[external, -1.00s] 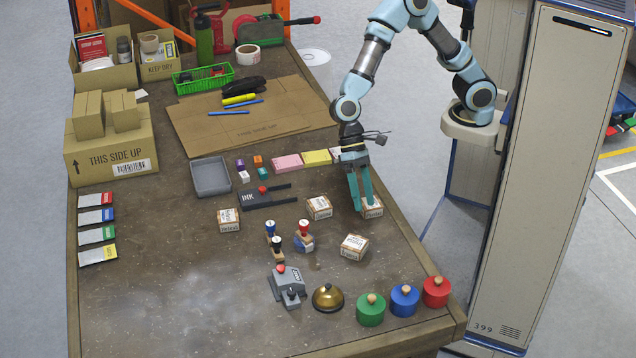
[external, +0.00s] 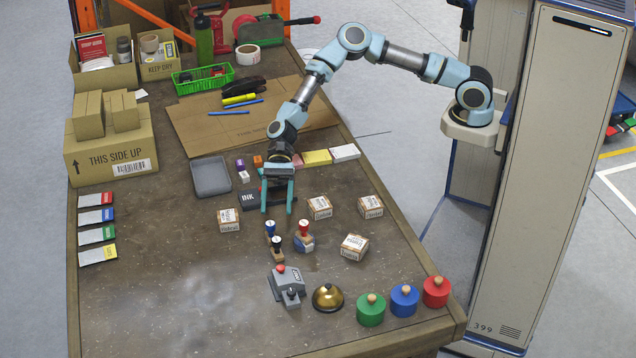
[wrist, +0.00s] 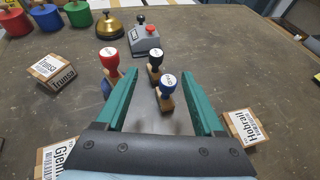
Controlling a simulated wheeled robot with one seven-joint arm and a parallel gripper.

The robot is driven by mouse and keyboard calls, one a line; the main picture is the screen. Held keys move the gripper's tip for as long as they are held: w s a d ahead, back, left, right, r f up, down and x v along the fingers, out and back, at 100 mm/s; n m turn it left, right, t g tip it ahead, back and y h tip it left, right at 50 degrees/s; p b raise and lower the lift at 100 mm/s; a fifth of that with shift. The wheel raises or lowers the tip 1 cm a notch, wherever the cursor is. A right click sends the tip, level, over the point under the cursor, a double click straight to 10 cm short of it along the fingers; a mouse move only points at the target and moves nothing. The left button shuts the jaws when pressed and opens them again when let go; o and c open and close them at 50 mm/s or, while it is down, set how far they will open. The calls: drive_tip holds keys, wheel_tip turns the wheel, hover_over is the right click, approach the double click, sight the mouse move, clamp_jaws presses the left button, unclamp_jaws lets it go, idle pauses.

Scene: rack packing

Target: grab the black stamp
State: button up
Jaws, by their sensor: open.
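The black stamp (external: 277,246) stands upright on the table, its black knob on a wooden body, just in front of the blue stamp (external: 270,230). The red stamp (external: 304,232) stands to their right. In the wrist view the black stamp (wrist: 155,62) shows beyond the blue stamp (wrist: 167,90), with the red stamp (wrist: 110,62) to the left. My gripper (external: 277,211) is open and empty above the table, behind the stamps. In the wrist view its green fingers (wrist: 160,100) are apart, with the blue stamp seen between them.
Small labelled boxes stand around the stamps, one at left (external: 228,220) and one at front right (external: 353,247). The ink pad (external: 250,198) lies partly behind my gripper.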

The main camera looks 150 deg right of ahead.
sight(276, 239)
drive_tip(key=p+x, duration=0.1)
drive_tip(key=x, duration=0.4)
drive_tip(key=shift+w+a+f, duration=0.1)
drive_tip(key=shift+a+f, duration=0.05)
drive_tip(key=p+x, duration=0.1)
drive_tip(key=x, duration=0.1)
drive_tip(key=p+x, duration=0.1)
drive_tip(key=x, duration=0.1)
drive_tip(key=shift+a, duration=0.35)
drive_tip(key=shift+w+a+f, duration=0.15)
drive_tip(key=shift+w+f, duration=0.2)
drive_tip(key=shift+w, duration=0.1)
drive_tip(key=shift+c, duration=0.3)
clamp_jaws()
